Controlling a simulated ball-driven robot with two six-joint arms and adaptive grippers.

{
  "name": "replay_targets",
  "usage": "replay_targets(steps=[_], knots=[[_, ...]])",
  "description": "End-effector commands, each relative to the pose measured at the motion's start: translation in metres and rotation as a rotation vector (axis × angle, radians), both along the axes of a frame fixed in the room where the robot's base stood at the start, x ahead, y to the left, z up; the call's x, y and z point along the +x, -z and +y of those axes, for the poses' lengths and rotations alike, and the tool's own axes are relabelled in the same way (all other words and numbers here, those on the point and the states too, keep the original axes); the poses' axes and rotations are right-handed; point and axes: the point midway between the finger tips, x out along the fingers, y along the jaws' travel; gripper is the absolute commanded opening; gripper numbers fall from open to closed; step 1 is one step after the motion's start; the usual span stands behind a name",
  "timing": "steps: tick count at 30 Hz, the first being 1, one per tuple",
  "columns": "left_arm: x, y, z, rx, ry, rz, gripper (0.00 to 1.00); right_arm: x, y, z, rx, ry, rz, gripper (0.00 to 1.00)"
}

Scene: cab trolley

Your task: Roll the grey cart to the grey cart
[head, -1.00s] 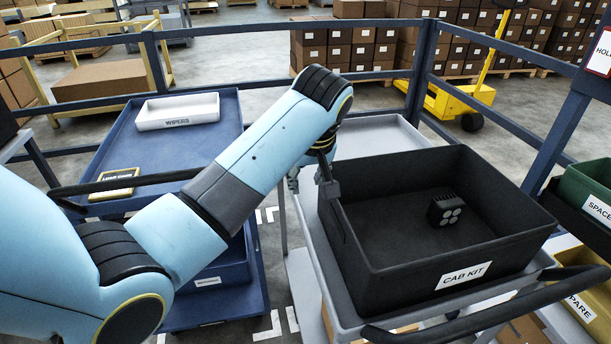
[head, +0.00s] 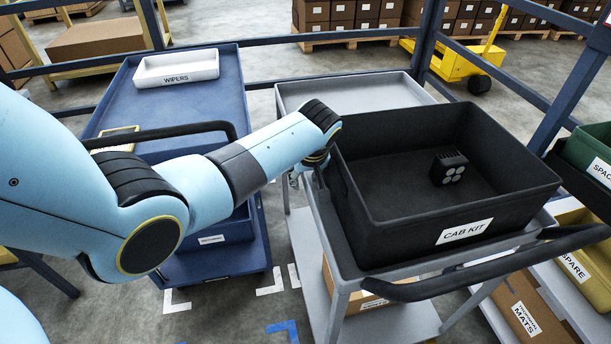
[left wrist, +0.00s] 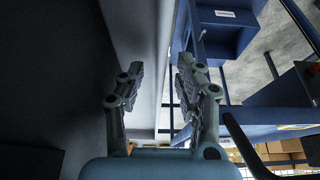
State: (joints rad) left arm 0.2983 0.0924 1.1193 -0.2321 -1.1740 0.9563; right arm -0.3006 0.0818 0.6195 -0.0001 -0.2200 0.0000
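The grey cart (head: 330,262) stands in the middle of the head view. It carries a large black bin labelled CAB KIT (head: 395,233) with a small black lamp block (head: 449,167) inside. Only one grey cart is clear to me. My left gripper (head: 301,176) is at the cart's left side, by the bin's left wall, its fingers partly hidden behind my arm. In the left wrist view the left gripper (left wrist: 160,88) has its two fingers apart, with a pale grey surface behind them. I cannot tell whether they touch the cart. My right gripper is not in view.
A blue cart (head: 195,95) with a white WIPERS tray (head: 177,70) stands to the left. Blue rails (head: 430,45) run behind. Green and yellow bins (head: 583,262) stand at right. White and blue floor marks (head: 282,330) lie between the carts.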

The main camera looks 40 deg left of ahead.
Motion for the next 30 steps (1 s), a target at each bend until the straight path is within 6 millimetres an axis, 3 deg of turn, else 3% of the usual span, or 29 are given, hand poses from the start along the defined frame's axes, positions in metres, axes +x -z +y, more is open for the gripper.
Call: replay_targets(steps=[7,15,30], knots=[[0.0,0.0002,0.0002,0.0,0.0,0.0,0.33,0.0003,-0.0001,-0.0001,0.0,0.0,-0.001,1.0],[0.0,0.0002,0.0001,0.0,0.0,0.0,0.0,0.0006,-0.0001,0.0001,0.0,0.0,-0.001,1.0],[0.0001,-0.0001,0.0009,0.0,0.002,0.001,0.0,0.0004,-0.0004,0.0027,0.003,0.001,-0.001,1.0]])
